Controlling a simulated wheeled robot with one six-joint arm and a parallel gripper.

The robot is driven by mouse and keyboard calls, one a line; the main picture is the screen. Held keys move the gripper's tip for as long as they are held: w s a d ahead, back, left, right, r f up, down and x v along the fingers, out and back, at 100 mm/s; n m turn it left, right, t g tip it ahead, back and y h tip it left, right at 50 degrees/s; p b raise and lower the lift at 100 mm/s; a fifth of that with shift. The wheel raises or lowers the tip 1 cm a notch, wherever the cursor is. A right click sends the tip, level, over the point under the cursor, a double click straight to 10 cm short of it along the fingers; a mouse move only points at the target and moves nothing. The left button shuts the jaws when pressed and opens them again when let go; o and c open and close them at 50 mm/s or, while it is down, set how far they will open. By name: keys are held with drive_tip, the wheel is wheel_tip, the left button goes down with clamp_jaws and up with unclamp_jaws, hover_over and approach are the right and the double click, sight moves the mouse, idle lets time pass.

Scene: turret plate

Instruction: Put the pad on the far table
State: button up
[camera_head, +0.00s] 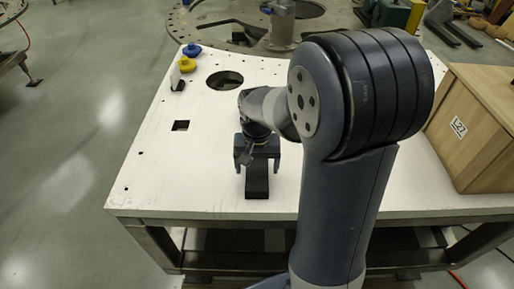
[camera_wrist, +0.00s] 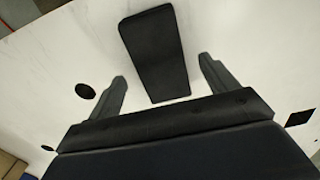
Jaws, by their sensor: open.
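The pad is a black, flat rectangular block (camera_head: 257,184) lying on the white table (camera_head: 150,195) near its front edge. In the wrist view the pad (camera_wrist: 155,50) lies ahead of and between the two fingers. My gripper (camera_head: 257,160) is open above the table at the pad's far end, pointing down. In the wrist view my gripper (camera_wrist: 165,80) has its fingers spread on either side of the pad's near end, with white table showing between each finger and the pad. The gripper hides part of the pad in the head view.
A wooden box (camera_head: 470,125) labelled L27 stands at the table's right. Yellow and blue knobs (camera_head: 188,58) stand at the back left. The table has a round hole (camera_head: 225,80) and a square hole (camera_head: 181,125). A round metal turret plate (camera_head: 235,25) lies beyond.

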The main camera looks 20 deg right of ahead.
sight(257, 175)
wheel_tip(257, 175, up, 9)
idle(0.3)
drive_tip(key=shift+r, duration=0.1)
wheel_tip(257, 175, down, 12)
drive_tip(key=shift+s+f, duration=0.1)
drive_tip(key=shift+w+r, duration=0.2)
drive_tip(key=shift+r, duration=0.5)
drive_tip(key=shift+s+r, duration=0.1)
drive_tip(key=shift+r, duration=0.55)
